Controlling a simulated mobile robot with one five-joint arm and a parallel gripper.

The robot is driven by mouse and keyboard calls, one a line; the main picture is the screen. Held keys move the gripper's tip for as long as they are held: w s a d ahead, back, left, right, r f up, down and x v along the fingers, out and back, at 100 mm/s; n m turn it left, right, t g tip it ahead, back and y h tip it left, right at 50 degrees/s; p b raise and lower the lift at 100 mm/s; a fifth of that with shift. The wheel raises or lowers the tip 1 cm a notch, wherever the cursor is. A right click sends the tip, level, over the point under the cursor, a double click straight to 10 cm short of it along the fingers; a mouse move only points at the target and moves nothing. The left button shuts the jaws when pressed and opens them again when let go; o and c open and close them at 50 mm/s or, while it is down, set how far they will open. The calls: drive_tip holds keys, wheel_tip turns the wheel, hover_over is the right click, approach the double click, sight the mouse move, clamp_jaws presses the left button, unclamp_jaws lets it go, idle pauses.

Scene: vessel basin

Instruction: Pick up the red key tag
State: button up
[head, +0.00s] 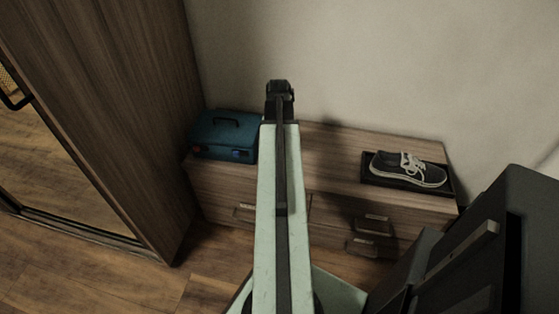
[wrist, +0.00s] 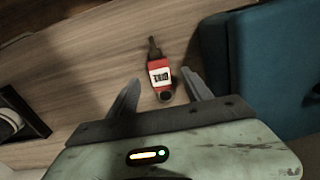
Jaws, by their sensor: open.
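The red key tag (wrist: 160,75) lies on the wooden top of a low dresser in the wrist view. It has a white label with dark print, a dark strap at its far end and a dark round part at its near end. My gripper (wrist: 164,88) is open, with one finger on each side of the tag's near end. I cannot tell how high the fingers are above the dresser top. In the head view my arm and gripper (head: 280,88) reach over the dresser, and the key tag is hidden there.
A teal case (head: 226,135) stands left of my arm on the dresser (head: 325,150), close to the right finger in the wrist view. A dark sneaker (head: 408,170) sits in a black tray (head: 368,180) at the right. A tall wooden wardrobe (head: 115,100) stands left.

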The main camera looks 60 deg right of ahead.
wheel_tip(320, 180, down, 3)
drive_tip(key=shift+b, duration=0.8)
drive_tip(key=shift+r, duration=0.2)
clamp_jaws()
wheel_tip(320, 180, up, 10)
drive_tip(key=p, duration=1)
